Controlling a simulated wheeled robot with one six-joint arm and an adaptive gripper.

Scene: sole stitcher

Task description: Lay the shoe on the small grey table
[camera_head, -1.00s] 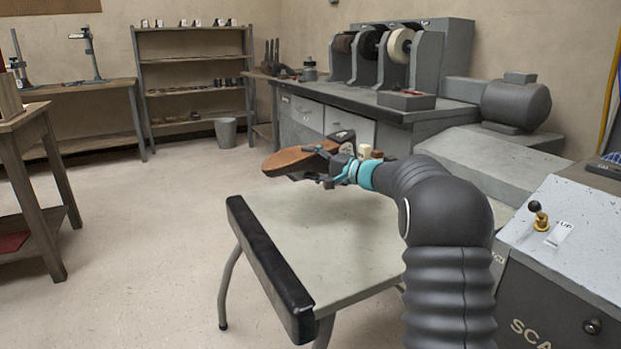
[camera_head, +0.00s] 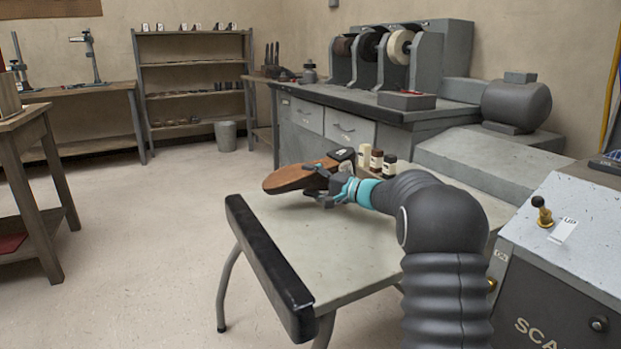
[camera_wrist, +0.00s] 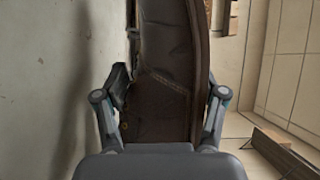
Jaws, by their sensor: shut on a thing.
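The brown shoe (camera_head: 293,179) is in my gripper (camera_head: 326,190), over the far part of the small grey table (camera_head: 345,250). Its sole faces the camera, and its dark heel end (camera_head: 342,154) points right and away. The shoe is very low over the tabletop; I cannot tell whether it touches. In the wrist view the shoe's dark upper (camera_wrist: 165,75) fills the middle between both fingers of my gripper, which are shut on it. The pale tabletop (camera_wrist: 50,80) shows to its left. Part of the shoe is hidden behind the fingers.
Several small bottles (camera_head: 377,160) stand at the table's far edge, close behind the shoe. A black padded edge (camera_head: 268,268) runs along the table's left side. A grey machine (camera_head: 565,265) stands at the right. The near tabletop is clear.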

